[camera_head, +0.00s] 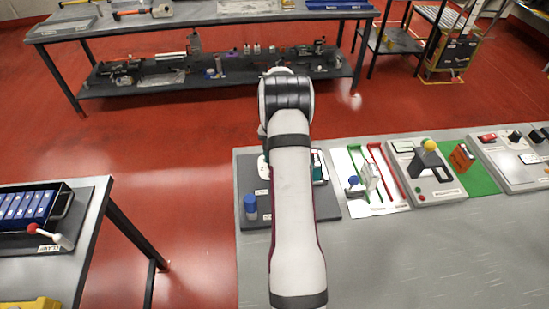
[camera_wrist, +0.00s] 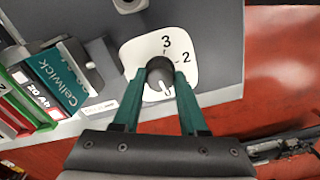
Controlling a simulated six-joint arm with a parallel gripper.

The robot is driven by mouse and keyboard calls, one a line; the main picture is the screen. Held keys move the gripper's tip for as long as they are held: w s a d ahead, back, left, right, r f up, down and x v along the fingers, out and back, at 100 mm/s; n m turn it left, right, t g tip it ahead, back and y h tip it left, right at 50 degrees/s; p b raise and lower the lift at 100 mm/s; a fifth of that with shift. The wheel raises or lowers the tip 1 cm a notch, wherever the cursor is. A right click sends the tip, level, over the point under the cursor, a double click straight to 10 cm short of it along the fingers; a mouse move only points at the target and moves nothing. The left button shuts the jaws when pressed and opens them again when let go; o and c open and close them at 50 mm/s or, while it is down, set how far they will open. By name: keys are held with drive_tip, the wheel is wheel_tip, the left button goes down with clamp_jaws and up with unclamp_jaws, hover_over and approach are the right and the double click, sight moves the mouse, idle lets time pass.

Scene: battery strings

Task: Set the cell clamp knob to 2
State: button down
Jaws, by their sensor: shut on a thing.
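The cell clamp knob (camera_wrist: 159,70) is a round black knob on a white dial plate (camera_wrist: 138,52) in the wrist view. The plate shows a 3 above the knob and a 2 to its right. A white mark shows at the knob's lower side, towards my gripper; I cannot read it clearly. My gripper (camera_wrist: 159,78) has its two green fingers on either side of the knob and is shut on it. In the head view my arm hides the knob and the gripper.
In the wrist view, a teal Cellwick cell (camera_wrist: 62,75) stands close left of the dial beside red and green ones. In the head view, a blue-capped item (camera_head: 251,206) stands on the dark panel left of my arm, and a clamp device with a yellow knob (camera_head: 430,145) is further right.

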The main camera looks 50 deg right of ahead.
drive_tip(key=n, duration=0.9)
drive_tip(key=shift+n, duration=0.3)
drive_tip(key=n, duration=0.9)
drive_tip(key=c, duration=0.5)
unclamp_jaws()
drive_tip(key=shift+r, duration=1.75)
